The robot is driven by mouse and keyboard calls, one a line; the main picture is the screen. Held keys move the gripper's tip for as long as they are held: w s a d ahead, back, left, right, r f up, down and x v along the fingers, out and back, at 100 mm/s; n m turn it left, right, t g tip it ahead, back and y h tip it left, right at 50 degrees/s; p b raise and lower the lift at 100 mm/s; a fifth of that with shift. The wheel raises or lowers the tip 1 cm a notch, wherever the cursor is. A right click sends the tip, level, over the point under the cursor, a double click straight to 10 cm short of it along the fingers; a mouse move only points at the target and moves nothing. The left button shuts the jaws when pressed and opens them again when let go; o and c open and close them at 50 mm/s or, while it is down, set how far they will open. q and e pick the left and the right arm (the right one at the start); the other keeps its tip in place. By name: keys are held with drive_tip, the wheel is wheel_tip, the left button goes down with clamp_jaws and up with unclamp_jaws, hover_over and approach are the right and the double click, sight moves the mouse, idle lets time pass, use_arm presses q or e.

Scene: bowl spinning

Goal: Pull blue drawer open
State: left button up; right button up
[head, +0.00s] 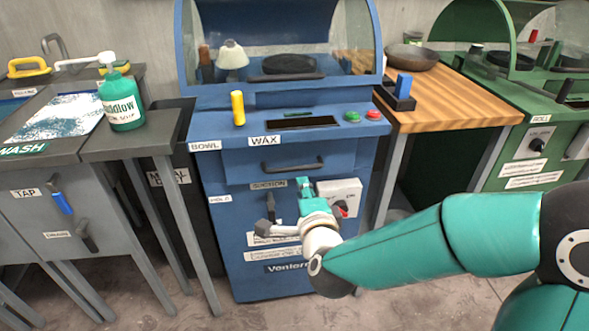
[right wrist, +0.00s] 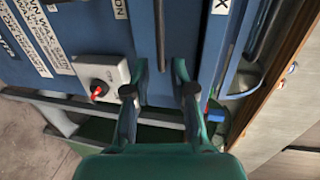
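The blue drawer (head: 240,168) is in the front of the blue machine, below the WAX label, and looks shut. Its black bar handle (head: 293,165) runs across the drawer front. My right gripper (head: 304,184) is just below the handle's right part in the head view. In the right wrist view its two fingers (right wrist: 162,76) are apart. The dark handle bar (right wrist: 160,30) shows there between and beyond the fingertips; I cannot tell whether they touch it. My left gripper is not in view.
A white control box (head: 340,195) with a red switch sits just below the drawer, close to my right gripper. A yellow cylinder (head: 238,108) stands on the machine's ledge. A grey table with a green soap bottle (head: 121,104) is at left, a wooden table (head: 450,97) at right.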

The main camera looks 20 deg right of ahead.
sight(296, 170)
drive_tip(key=x, duration=1.1)
drive_tip(key=shift+w+f, duration=0.15)
drive_tip(key=shift+w, duration=0.1)
drive_tip(key=shift+c, duration=0.2)
clamp_jaws()
